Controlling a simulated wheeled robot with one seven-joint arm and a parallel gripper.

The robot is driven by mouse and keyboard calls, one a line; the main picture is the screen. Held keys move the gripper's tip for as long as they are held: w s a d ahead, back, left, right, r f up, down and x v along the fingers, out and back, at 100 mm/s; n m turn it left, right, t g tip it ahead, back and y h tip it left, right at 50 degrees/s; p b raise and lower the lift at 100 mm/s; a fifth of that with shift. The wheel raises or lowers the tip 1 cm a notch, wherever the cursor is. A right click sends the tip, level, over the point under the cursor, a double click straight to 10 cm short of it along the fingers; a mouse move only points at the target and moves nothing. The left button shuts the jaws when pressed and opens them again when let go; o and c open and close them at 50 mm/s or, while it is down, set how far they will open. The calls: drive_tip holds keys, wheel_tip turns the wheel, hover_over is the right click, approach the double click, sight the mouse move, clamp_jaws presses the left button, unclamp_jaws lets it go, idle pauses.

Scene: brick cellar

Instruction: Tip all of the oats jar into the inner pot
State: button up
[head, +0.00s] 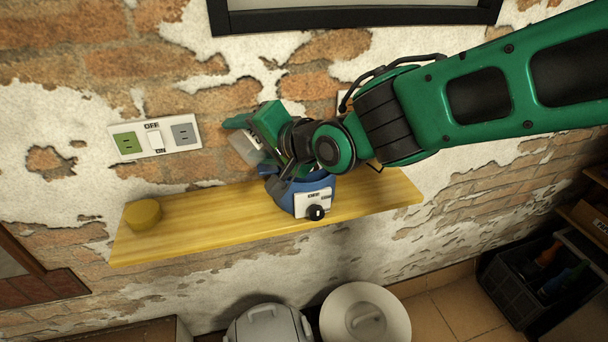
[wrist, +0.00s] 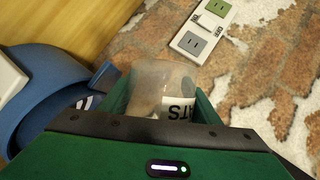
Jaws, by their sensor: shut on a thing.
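My gripper (head: 252,132) is shut on the clear oats jar (head: 246,147), which is tilted, above and to the left of the blue cooker (head: 290,196) on the shelf. In the wrist view the oats jar (wrist: 150,85) sits between the green fingers, with part of a white label reading "ATS" upside down. I cannot tell how much is in it. The blue cooker (wrist: 62,68) fills the left of the wrist view, with part of its dark inside, where the inner pot (wrist: 60,128) partly shows. My arm hides much of the cooker's top in the head view.
An outlet and switch plate (head: 154,138) is on the brick wall behind. White bins (head: 365,318) stand below.

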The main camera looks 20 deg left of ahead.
drive_tip(key=shift+w+d+r+n+t+h+b, duration=0.1)
drive_tip(key=shift+w+r+n+t+h+b, duration=0.1)
drive_tip(key=shift+n+t+h+b, duration=0.25)
drive_tip(key=shift+w+d+r+n+t+h+b, duration=0.1)
drive_tip(key=shift+r+n+t+h+b, duration=0.2)
drive_tip(key=shift+n, duration=0.35)
drive_tip(key=shift+f+n+h, duration=0.45)
drive_tip(key=shift+f+n, duration=0.05)
drive_tip(key=shift+f, duration=0.15)
drive_tip(key=shift+s+a+r+n+t+h+b, duration=0.3)
drive_tip(key=shift+n+t+b, duration=0.25)
drive_tip(key=shift+n, duration=0.15)
drive_tip(key=shift+s+a+f+n+t, duration=0.2)
drive_tip(key=shift+n+t, duration=0.1)
drive_tip(key=shift+n, duration=0.1)
drive_tip(key=shift+s+a+f+n+t+h+b, duration=0.15)
drive_tip(key=shift+f+n+t+h+b, duration=0.25)
drive_tip(key=shift+f+n+h+b, duration=0.35)
drive_tip(key=shift+s+a+f+n+t, duration=0.1)
drive_tip(key=shift+f+n+t, duration=0.15)
drive_tip(key=shift+n+t, duration=0.25)
drive_tip(key=shift+r+b, duration=0.35)
drive_tip(key=shift+r, duration=2.65)
